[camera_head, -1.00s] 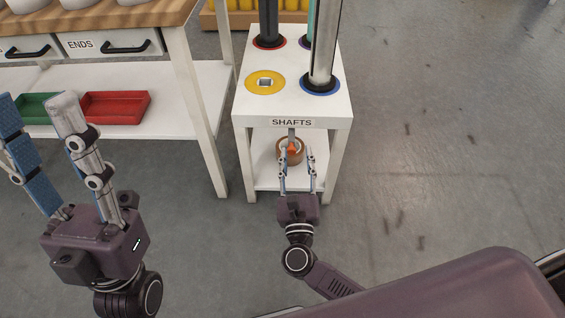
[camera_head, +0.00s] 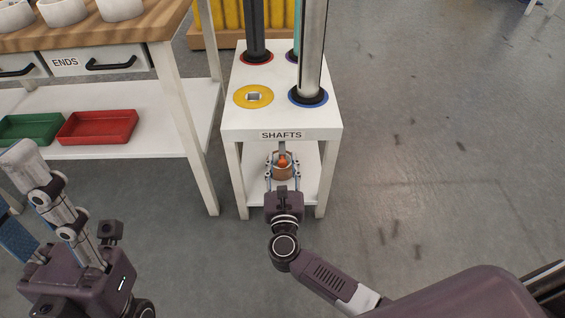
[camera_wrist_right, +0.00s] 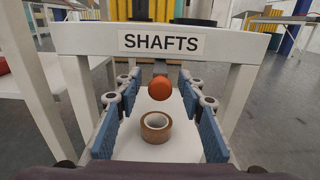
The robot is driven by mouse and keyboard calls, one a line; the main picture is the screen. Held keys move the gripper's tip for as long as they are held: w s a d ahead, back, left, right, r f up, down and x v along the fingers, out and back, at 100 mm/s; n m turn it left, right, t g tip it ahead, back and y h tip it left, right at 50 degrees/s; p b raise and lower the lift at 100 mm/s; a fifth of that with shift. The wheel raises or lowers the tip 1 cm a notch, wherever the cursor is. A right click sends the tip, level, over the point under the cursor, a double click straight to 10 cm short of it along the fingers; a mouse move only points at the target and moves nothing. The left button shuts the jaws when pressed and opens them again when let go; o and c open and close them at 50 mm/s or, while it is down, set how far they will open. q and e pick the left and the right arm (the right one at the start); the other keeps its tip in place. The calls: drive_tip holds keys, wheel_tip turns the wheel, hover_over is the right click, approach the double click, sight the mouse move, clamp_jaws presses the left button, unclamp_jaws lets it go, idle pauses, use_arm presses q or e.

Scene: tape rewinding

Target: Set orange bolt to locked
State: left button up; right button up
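The orange bolt's round knob (camera_wrist_right: 160,88) shows in the right wrist view below the SHAFTS label, between my right gripper's open fingers. It also shows in the head view (camera_head: 283,162). My right gripper (camera_head: 283,172) reaches under the front edge of the SHAFTS stand's top. Its blue finger pads (camera_wrist_right: 160,130) stand apart on both sides of the knob, with a visible gap to each. My left gripper (camera_head: 20,195) is at the lower left, away from the stand, with its fingers spread and partly cut off by the frame.
A brown tape roll (camera_wrist_right: 156,127) sits on the lower shelf of the SHAFTS stand (camera_head: 235,116), beyond the fingers. Tall shafts (camera_head: 312,50) stand on top. A workbench with red (camera_head: 98,127) and green trays (camera_head: 30,129) is at the left. Open floor lies right.

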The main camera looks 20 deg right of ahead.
sight(282, 152)
clamp_jaws()
drive_tip(key=shift+w, duration=0.1)
drive_tip(key=b+x, duration=0.1)
drive_tip(key=x, duration=0.2)
drive_tip(key=shift+f, duration=0.1)
drive_tip(key=shift+d, duration=0.1)
unclamp_jaws()
drive_tip(key=shift+w, duration=0.1)
